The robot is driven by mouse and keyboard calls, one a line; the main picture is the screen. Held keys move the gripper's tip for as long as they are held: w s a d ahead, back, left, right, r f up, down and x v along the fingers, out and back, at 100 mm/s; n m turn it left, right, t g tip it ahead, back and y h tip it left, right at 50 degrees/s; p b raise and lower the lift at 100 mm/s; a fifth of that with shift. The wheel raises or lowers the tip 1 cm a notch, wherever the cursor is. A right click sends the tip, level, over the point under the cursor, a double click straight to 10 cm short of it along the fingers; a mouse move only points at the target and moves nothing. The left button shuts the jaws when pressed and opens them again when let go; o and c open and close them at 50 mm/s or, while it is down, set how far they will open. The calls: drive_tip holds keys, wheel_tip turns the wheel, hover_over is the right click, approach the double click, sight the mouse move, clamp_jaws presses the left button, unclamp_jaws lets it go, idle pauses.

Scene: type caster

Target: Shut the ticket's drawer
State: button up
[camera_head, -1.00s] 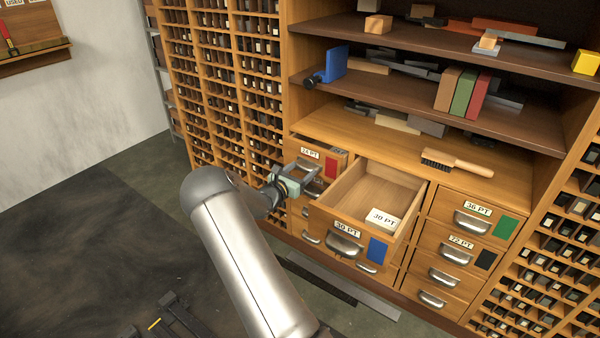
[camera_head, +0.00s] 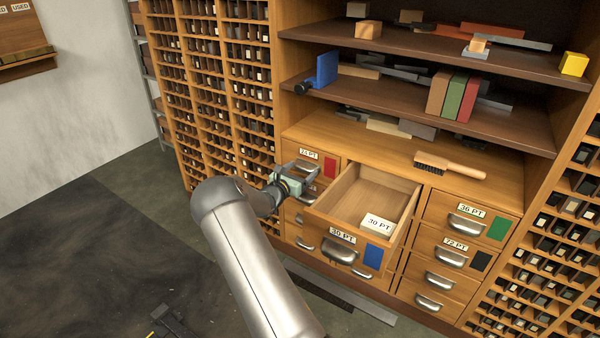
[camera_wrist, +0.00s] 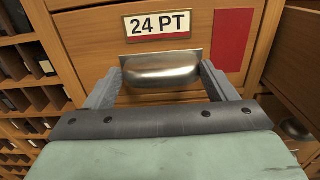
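The white ticket (camera_head: 378,223), reading "30 PT", is inside the open drawer near its front. That drawer (camera_head: 343,252) has a 30 PT label and a blue patch on its front, and is pulled well out. My gripper (camera_head: 294,182) is to its left, at the 24 PT drawer (camera_head: 310,160), which has a red patch. In the wrist view, my gripper (camera_wrist: 160,85) has its fingers apart, one at each end of the metal handle (camera_wrist: 162,72) of the 24 PT drawer. I cannot tell whether they touch it.
The 36 PT (camera_head: 468,217) and 72 PT (camera_head: 452,252) drawers on the right look closed. A brush (camera_head: 450,166) lies on the counter above. Shelves with blocks are higher up, and type racks (camera_head: 205,90) stand at the left. The floor at left (camera_head: 80,240) is mostly clear.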

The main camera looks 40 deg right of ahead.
drive_tip(key=shift+s, duration=0.1)
idle(0.4)
drive_tip(key=p+v, duration=0.3)
drive_tip(key=v, duration=1.4)
drive_tip(key=shift+a+p, duration=0.2)
drive_tip(key=shift+p, duration=0.15)
